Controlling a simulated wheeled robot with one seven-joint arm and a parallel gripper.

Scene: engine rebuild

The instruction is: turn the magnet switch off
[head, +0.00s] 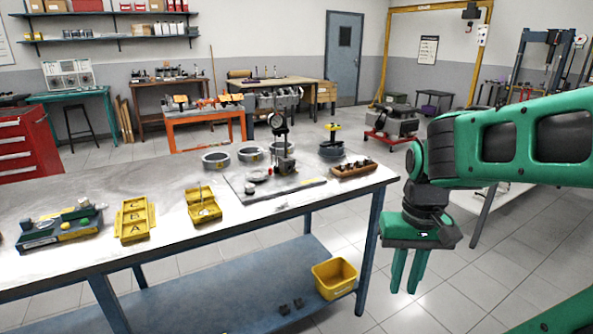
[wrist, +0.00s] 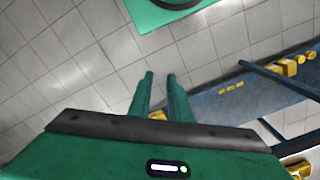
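A dial gauge stand (head: 279,135) stands upright on a grey plate (head: 256,196) near the right end of the bench. Its dark block-like base (head: 284,166) rests on the plate; a magnet switch on it is too small to make out. My gripper (head: 405,289) hangs pointing down over the floor, right of the bench and clear of the stand. In the wrist view my gripper (wrist: 160,75) shows two green fingers with an empty gap between them. The stand cannot be made out in the wrist view.
The bench (head: 130,265) also holds a brown tray (head: 354,171), an open yellow case (head: 203,207), a yellow tray (head: 134,219) and several metal rings. A yellow bin (head: 335,277) sits on its lower shelf. Open tiled floor lies below my gripper.

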